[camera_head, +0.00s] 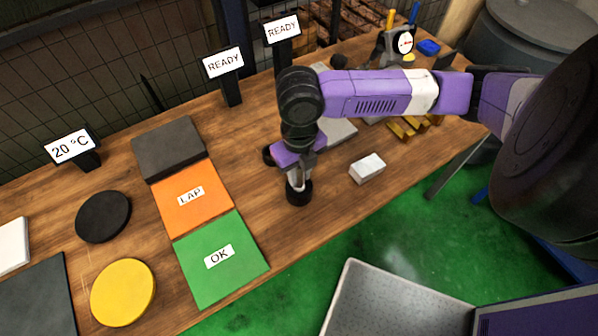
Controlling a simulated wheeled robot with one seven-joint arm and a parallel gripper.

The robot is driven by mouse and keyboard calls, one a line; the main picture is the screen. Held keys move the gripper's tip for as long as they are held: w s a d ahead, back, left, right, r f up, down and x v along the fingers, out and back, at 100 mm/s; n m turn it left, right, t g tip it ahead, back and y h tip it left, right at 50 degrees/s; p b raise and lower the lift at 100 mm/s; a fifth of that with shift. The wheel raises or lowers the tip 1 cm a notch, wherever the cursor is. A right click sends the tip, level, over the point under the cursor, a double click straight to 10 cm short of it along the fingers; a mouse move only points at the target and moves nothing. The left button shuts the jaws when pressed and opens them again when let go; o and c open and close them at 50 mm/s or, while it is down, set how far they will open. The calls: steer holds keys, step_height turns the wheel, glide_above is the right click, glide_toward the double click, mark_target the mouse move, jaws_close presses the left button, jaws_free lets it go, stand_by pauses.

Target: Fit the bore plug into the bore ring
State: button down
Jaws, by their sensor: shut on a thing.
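My gripper (297,178) points down over the wooden bench, right of the orange and green pads. It is shut on a small pale piece, which I take to be the bore plug; the jaws hide most of it. A dark round piece (299,193) sits directly below the jaws, at bench level. It looks like the bore ring, but the view does not show this clearly. I cannot tell whether the plug is inside it, touching it or just above it. Another small dark round piece (268,155) shows behind and left of my gripper, partly hidden.
A white block (367,168) lies right of my gripper, near the bench's front edge. An orange LAP pad (180,211), a green OK pad (235,270) and a dark block (168,148) lie left. A dial gauge (404,43) stands at the back right.

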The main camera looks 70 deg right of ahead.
steer(key=shift+f, duration=0.2)
steer(key=c, duration=1.2)
jaws_free()
steer(key=shift+r, duration=0.1)
steer(key=shift+c, duration=0.2)
